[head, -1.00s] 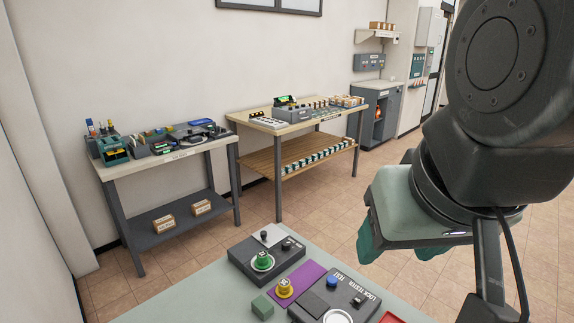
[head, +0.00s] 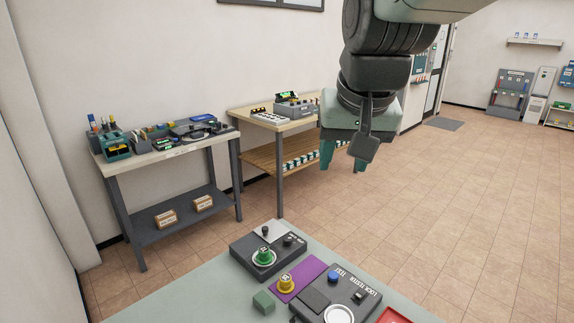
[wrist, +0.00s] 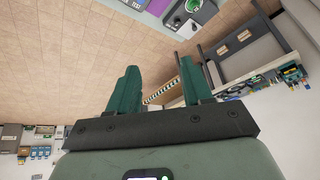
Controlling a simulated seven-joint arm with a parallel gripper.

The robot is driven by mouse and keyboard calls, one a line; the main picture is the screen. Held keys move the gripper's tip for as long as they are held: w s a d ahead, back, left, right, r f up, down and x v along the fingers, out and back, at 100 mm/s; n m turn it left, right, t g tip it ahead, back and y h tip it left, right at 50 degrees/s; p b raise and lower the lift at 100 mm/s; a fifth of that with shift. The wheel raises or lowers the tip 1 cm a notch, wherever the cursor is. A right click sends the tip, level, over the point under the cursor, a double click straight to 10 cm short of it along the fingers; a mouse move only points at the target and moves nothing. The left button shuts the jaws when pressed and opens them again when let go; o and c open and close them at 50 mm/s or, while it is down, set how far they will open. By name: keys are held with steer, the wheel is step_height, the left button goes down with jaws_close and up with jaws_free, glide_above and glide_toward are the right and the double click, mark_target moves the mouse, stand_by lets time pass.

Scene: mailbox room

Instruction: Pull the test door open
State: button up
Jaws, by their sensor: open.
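My gripper (head: 343,162) hangs in the air beyond the near table, fingers pointing down, open and empty. Its two green fingers are apart in the wrist view (wrist: 158,68), with nothing between them. The dark lock tester (head: 362,284) lies on the near table at the bottom of the head view, with a blue button (head: 333,277) and a white ring (head: 339,314); the picture's lower edge cuts it off. I cannot make out a test door for certain. My gripper is well above and apart from the tester.
A workbench (head: 176,154) and a wooden-shelved table (head: 258,158) stand behind. Floor at right is clear.

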steer(key=w+a+f, duration=0.2)
steer(key=w+f, duration=0.1)
steer(key=w, duration=0.4)
steer(key=w+a+f, duration=0.3)
steer(key=w, duration=0.3)
glide_above(265, 228)
steer(key=s, duration=0.5)
step_height(265, 228, down, 24)
steer(key=shift+g+h, duration=0.3)
steer(key=shift+g, duration=0.1)
steer(key=x, duration=1.1)
steer(key=shift+w, duration=0.2)
jaws_close()
